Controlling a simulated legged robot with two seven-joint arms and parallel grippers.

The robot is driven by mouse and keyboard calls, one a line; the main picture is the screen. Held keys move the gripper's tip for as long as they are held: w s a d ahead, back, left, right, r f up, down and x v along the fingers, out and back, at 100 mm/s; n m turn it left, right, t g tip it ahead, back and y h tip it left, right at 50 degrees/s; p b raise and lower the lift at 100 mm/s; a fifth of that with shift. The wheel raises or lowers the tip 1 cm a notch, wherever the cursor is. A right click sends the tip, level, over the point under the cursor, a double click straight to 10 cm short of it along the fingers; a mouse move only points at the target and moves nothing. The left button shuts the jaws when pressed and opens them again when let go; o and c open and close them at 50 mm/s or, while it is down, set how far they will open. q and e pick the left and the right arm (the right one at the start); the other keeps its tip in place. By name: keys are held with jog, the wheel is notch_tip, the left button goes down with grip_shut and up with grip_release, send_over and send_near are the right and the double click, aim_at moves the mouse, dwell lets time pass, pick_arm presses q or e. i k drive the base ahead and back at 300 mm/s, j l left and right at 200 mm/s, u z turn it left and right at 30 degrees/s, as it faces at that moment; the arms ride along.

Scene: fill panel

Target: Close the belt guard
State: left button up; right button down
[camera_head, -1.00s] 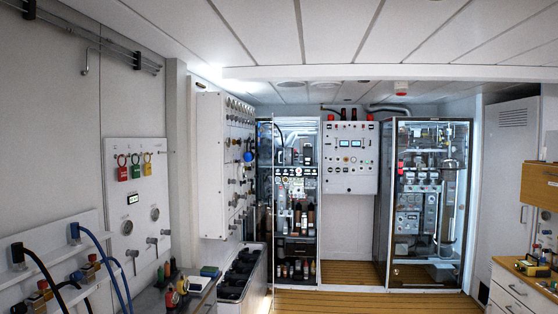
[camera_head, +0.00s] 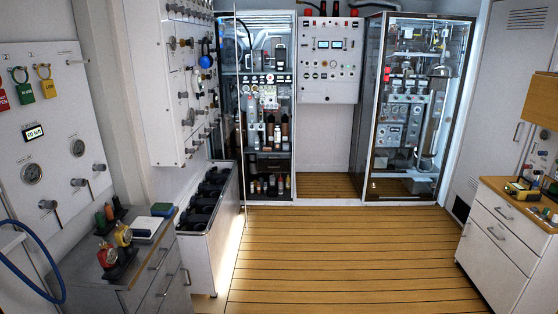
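I cannot pick out a belt guard for certain. A glass-fronted cabinet (camera_head: 412,115) at the back right holds pipes, gauges and machinery; its clear front looks shut. A second tall cabinet (camera_head: 268,165) at the back left holds gauges and bottles. A thin upright frame edge (camera_head: 240,120) at its left looks like a clear door standing open, but I cannot be sure. Neither of my grippers is in view.
The plank floor (camera_head: 330,250) is clear ahead. A grey drawer unit (camera_head: 160,270) and a bin trough (camera_head: 205,245) line the left. A white drawer cabinet (camera_head: 495,245) stands at the right. A white control box (camera_head: 330,60) hangs between the cabinets.

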aim_at(248, 58)
jog(key=i, duration=1.25)
jog(key=i+l, duration=0.1)
jog(key=i, duration=1.1)
jog(key=i+u, duration=0.1)
jog(key=i, duration=1.15)
jog(key=i+l, duration=0.15)
jog(key=i, duration=1.1)
